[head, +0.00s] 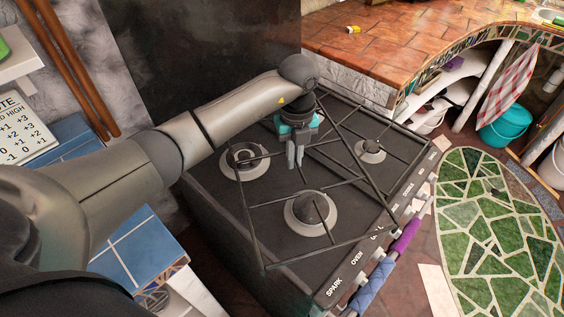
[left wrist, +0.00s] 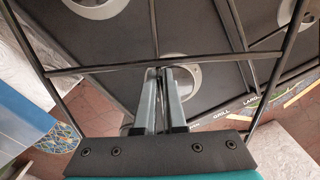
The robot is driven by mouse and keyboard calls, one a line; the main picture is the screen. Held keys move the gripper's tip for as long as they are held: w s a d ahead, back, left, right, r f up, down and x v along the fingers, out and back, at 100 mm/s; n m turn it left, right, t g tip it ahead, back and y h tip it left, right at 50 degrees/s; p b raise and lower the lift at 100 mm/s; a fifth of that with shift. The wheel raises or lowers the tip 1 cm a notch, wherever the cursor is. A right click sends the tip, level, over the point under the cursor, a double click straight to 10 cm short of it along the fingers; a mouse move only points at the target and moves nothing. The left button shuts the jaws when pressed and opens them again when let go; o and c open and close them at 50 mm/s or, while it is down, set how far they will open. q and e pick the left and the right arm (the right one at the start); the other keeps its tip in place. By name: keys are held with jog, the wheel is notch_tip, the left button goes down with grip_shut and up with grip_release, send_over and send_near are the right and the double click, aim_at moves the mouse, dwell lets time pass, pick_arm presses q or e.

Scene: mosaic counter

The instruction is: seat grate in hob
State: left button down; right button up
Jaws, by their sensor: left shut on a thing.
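The grate (head: 251,215) is an open frame of thin dark bars with crossing bars inside. It lies over the black hob (head: 265,185), and its frame looks skewed to the hob's edges. My left gripper (head: 296,163) is shut on an inner bar of the grate, near its middle. In the left wrist view the fingertips (left wrist: 161,72) meet at a crossbar (left wrist: 105,69), with the hob and burners behind. Whether the grate touches the hob is hard to tell. My right gripper is not in view.
Round burners (head: 310,210) stand on the hob. Along its front are labelled controls and a rail with blue and purple cloths (head: 405,237). A tiled counter (head: 370,50) adjoins behind right. A dark panel (head: 205,45) rises behind, and a blue-tiled surface (head: 130,248) lies left.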

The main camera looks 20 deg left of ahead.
pick_arm(q)
notch_tip(320, 180, down, 3)
jog(key=a+n, duration=0.3)
jog(key=n, duration=0.3)
jog(key=b, duration=0.4)
send_over(282, 190)
notch_tip(282, 190, down, 4)
jog(key=shift+w+f, duration=0.1)
jog(key=shift+f+b, duration=0.4)
jog(key=shift+f, duration=0.15)
jog(key=shift+f+b, duration=0.3)
jog(key=shift+f, duration=0.3)
jog(key=c, duration=0.9)
grip_release()
jog(key=shift+c, duration=0.2)
jog(key=shift+f, duration=0.1)
notch_tip(282, 190, up, 15)
jog(key=p, duration=0.2)
jog(key=shift+r+p, duration=0.2)
jog(key=shift+p, duration=0.2)
